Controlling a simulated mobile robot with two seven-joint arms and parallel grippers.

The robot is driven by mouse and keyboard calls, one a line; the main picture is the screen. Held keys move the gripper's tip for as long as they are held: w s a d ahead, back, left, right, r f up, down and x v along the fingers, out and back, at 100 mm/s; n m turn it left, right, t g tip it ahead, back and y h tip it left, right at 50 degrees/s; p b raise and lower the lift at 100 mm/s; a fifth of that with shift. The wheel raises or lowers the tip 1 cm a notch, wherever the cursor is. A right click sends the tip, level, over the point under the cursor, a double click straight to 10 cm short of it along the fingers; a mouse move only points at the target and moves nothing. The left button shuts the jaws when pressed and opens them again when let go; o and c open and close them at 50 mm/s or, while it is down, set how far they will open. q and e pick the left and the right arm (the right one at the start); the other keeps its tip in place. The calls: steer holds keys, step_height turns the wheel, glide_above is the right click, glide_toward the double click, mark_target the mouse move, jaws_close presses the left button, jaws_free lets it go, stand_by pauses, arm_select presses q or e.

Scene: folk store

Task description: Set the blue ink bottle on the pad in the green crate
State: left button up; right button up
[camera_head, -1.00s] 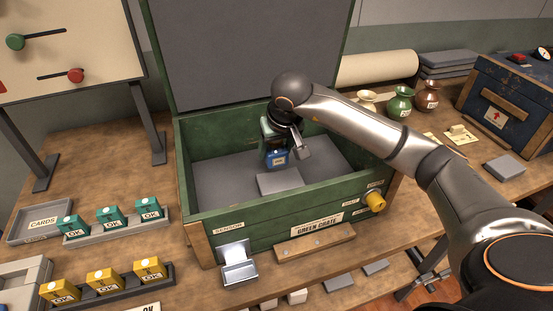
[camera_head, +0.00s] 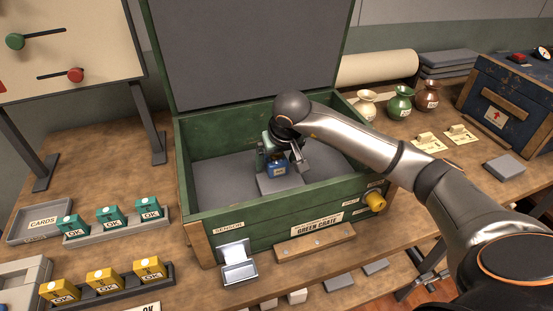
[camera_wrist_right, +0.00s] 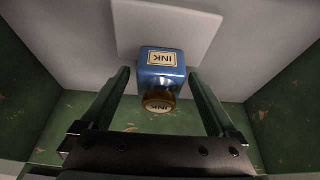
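The blue ink bottle (camera_head: 277,168) is upright in the green crate (camera_head: 300,228), at the back part of the light grey pad (camera_head: 280,185). It appears to rest on the pad; its base edge is hard to see. In the right wrist view the bottle (camera_wrist_right: 162,66) shows its INK label and brown cap, with the pad (camera_wrist_right: 205,30) beyond it. My right gripper (camera_wrist_right: 160,75) has its green fingers on either side of the bottle, with a narrow gap at each side. In the head view the right gripper (camera_head: 280,156) reaches down into the crate. My left gripper is not in view.
The crate's raised lid (camera_head: 250,50) stands behind, and its walls surround the gripper. A yellow knob (camera_head: 375,201) and a metal sensor piece (camera_head: 238,262) are on its front. Teal boxes (camera_head: 110,215) and yellow boxes (camera_head: 105,280) stand left. Vases (camera_head: 400,103) and a blue chest (camera_head: 510,95) are right.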

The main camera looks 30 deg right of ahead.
steer(key=shift+r, duration=0.2)
steer(key=shift+s+r, duration=0.1)
steer(key=shift+r, duration=0.25)
steer(key=v, duration=1.1)
steer(key=shift+s+p, duration=0.2)
steer(key=shift+p, duration=0.25)
steer(key=shift+a, duration=0.1)
